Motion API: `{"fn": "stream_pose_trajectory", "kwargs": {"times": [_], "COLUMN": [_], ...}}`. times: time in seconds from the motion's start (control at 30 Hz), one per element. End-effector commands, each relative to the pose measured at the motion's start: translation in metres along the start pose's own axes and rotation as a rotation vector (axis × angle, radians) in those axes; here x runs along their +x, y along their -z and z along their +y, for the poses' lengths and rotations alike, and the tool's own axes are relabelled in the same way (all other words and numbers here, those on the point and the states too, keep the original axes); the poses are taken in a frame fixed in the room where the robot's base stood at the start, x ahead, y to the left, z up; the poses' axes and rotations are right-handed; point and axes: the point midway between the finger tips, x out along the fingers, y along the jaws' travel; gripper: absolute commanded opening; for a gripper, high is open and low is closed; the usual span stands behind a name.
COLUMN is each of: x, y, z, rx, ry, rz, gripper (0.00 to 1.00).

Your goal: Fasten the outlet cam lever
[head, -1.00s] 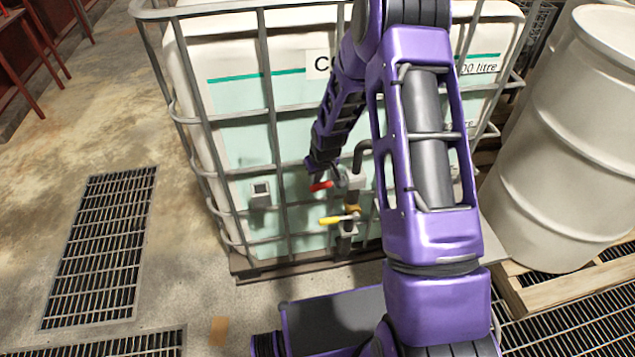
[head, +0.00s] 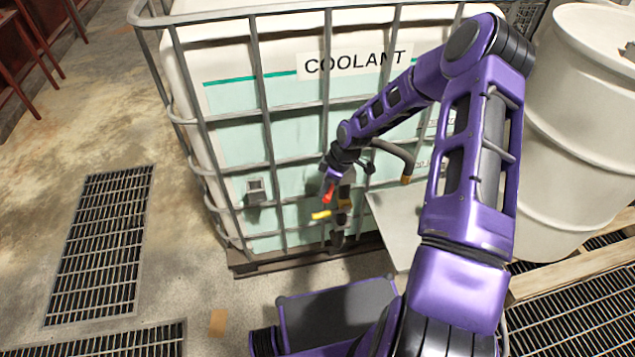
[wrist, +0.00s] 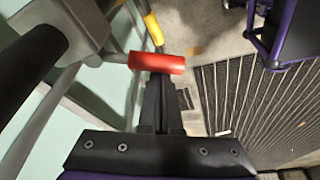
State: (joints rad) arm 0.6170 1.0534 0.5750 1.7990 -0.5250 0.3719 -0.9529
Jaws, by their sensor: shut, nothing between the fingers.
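A red lever handle (head: 328,192) and a yellow lever handle (head: 321,215) sit at the outlet low on the front of the coolant tank. Which of them is the cam lever I cannot tell. My gripper (head: 333,177) is at the red handle, above the yellow one. In the wrist view my gripper (wrist: 158,82) is shut and empty, its fingertips right at the red handle (wrist: 157,63). Whether they touch it I cannot tell. The yellow handle (wrist: 153,28) lies just beyond. My wrist and the cage bars partly hide the outlet fitting.
The white coolant tank (head: 290,140) stands in a grey bar cage (head: 265,110). A bent dark hose (head: 396,152) with a brass-coloured end is right of the outlet, above a pale plate (head: 385,225). A white drum (head: 585,120) stands at right. The floor at left is clear around a grate (head: 100,245).

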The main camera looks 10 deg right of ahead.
Motion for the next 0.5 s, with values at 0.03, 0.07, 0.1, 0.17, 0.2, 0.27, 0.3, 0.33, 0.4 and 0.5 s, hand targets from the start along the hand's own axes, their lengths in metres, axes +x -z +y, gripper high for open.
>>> {"fn": "stream_pose_trajectory", "kwargs": {"times": [0.03, 0.07, 0.1, 0.17, 0.2, 0.27, 0.3, 0.33, 0.4, 0.5], "x": [-0.002, -0.003, -0.003, -0.004, -0.004, -0.005, -0.005, -0.006, -0.006, -0.007], "y": [-0.004, -0.005, -0.007, -0.011, -0.013, -0.015, -0.017, -0.018, -0.020, -0.022], "z": [0.000, -0.001, -0.001, -0.001, -0.001, -0.001, -0.002, -0.002, -0.002, -0.002], "rx": [-0.033, -0.055, -0.083, -0.124, -0.149, -0.182, -0.183, -0.182, -0.181, -0.181], "ry": [0.012, 0.019, 0.028, 0.040, 0.048, 0.058, 0.058, 0.058, 0.058, 0.058], "rz": [0.001, 0.001, 0.001, 0.000, 0.000, 0.000, -0.001, -0.001, -0.001, -0.001], "gripper": [0.00, 0.00, 0.00, 0.00, 0.00, 0.00, 0.00, 0.00, 0.00, 0.00]}}
